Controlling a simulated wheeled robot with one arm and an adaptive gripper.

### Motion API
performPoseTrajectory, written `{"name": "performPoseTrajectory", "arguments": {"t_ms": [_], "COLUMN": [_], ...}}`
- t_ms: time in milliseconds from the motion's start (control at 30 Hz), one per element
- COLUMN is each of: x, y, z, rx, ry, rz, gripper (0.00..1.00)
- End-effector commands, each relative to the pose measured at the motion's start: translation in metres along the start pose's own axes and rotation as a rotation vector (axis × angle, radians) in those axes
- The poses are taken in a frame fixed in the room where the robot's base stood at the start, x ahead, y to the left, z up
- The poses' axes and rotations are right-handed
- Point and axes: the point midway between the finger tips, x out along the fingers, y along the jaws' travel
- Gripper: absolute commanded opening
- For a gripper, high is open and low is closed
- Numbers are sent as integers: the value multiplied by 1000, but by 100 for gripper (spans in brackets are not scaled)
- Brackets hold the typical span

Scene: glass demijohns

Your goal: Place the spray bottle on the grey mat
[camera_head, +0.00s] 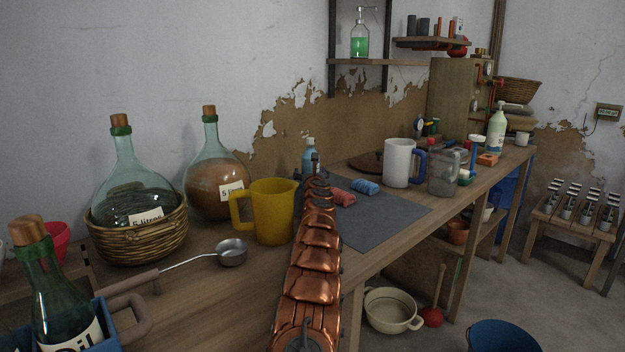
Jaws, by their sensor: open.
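A light blue bottle (309,157), which looks like the spray bottle, stands on the bench at the back left corner of the grey mat (385,222). Its lower part is hidden behind my arm. My gripper (307,170) is at the far end of my copper arm, right at the bottle in the picture. Its dark fingers are small and partly hidden; it is open, and I cannot tell whether it touches the bottle. The mat lies flat to the right of my arm, with its front and middle bare.
A red rolled cloth (341,196) and a blue one (366,187) lie at the mat's back. A white mug (398,162) and glass jar (442,174) stand right of them. A yellow jug (273,212) and ladle (231,252) are left of my arm.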

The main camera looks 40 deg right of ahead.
Motion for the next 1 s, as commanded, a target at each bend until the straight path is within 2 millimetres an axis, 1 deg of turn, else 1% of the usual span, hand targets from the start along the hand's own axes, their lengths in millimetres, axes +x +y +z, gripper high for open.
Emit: {"name": "performPoseTrajectory", "arguments": {"t_ms": [233, 567, 867, 1000], "x": [-11, -30, -49, -57], "y": [1, 3, 2, 2], "z": [2, -2, 3, 0], "rx": [-3, 3, 1, 3], "ry": [-4, 0, -5, -1], "rz": [-1, 4, 1, 2], "gripper": [91, 91, 91, 91]}}
